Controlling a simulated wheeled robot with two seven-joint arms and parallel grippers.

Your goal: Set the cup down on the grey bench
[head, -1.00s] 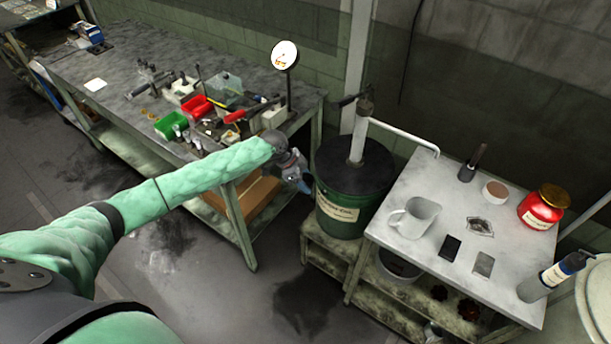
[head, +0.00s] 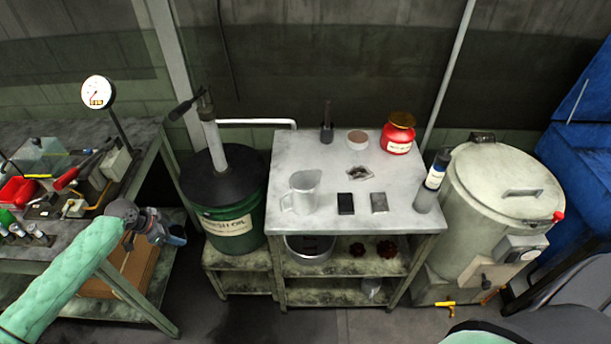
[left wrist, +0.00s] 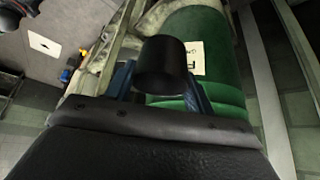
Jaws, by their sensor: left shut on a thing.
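My left gripper (head: 172,236) is at the lower left of the head view, left of the green oil drum. In the left wrist view its blue fingers (left wrist: 160,88) are shut on a black cup (left wrist: 163,62). The cup is hard to make out in the head view. A dark grey workbench (head: 150,130) stands at the left, with its right end behind my gripper. My right gripper is not in view.
The green drum (head: 228,222) with a pump stands between the two surfaces. The table holds a clear jug (head: 304,190), a red jar (head: 398,135), a bottle (head: 432,185) and small items. Its left rear area is clear. A gauge (head: 97,92) rises over the cluttered workbench.

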